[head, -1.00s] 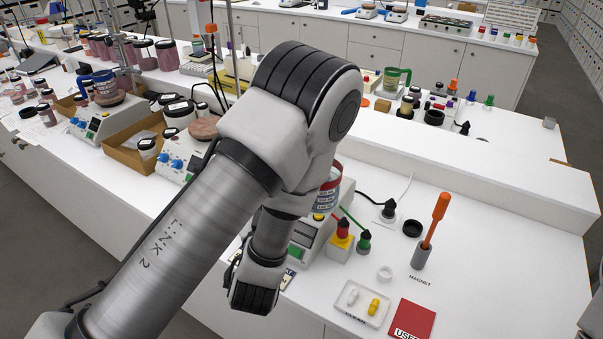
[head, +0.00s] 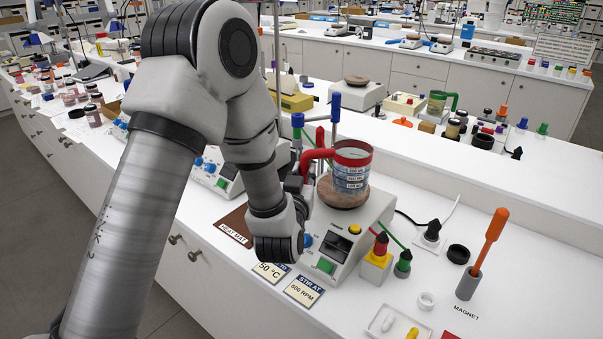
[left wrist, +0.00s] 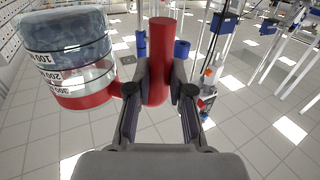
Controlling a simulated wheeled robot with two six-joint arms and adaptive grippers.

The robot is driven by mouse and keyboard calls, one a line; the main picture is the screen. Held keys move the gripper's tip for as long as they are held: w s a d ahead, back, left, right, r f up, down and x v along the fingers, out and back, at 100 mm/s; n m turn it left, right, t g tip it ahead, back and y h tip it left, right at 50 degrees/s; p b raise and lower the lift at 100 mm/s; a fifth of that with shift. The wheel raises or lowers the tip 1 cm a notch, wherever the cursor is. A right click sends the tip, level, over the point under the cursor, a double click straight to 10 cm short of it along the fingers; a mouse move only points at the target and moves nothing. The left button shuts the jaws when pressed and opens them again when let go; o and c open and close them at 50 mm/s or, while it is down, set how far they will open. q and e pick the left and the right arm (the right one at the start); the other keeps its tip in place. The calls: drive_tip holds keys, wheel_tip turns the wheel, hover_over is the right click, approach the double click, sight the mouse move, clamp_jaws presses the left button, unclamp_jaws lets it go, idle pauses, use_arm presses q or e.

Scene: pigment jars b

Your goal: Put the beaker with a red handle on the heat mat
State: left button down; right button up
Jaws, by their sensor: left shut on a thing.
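The beaker with a red handle (head: 352,170) is clear with a red rim band and white scale labels. It appears upright at the round top plate (head: 340,194) of a white hotplate stirrer; I cannot tell whether its base touches. My left gripper (head: 306,178) is shut on its red handle, from the beaker's left. In the left wrist view the handle (left wrist: 158,62) stands between the fingers, and the beaker body (left wrist: 72,60) is at upper left. The brown heat mat (head: 233,222) lies left of the stirrer, partly hidden by my arm; its visible part is bare.
Blue-topped posts (head: 335,105) stand behind the beaker. Another stirrer (head: 212,172) is behind my arm. Label cards (head: 303,291) lie at the front edge. A green-handled beaker (head: 438,102) is farther back.

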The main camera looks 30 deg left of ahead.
use_arm(q)
drive_tip(key=w+a, duration=0.2)
drive_tip(key=w, duration=0.1)
drive_tip(key=shift+w+a+f, duration=0.2)
drive_tip(key=shift+w+a, duration=0.05)
drive_tip(key=shift+a, duration=0.05)
drive_tip(key=f, duration=0.1)
drive_tip(key=b, duration=0.1)
drive_tip(key=w+a+f, duration=0.1)
drive_tip(key=shift+f, duration=0.3)
drive_tip(key=shift+f+b, duration=0.3)
drive_tip(key=shift+w+d, duration=0.1)
drive_tip(key=shift+d, duration=0.05)
drive_tip(key=shift+f, duration=0.15)
drive_tip(key=c, duration=1)
unclamp_jaws()
drive_tip(key=shift+c, duration=0.2)
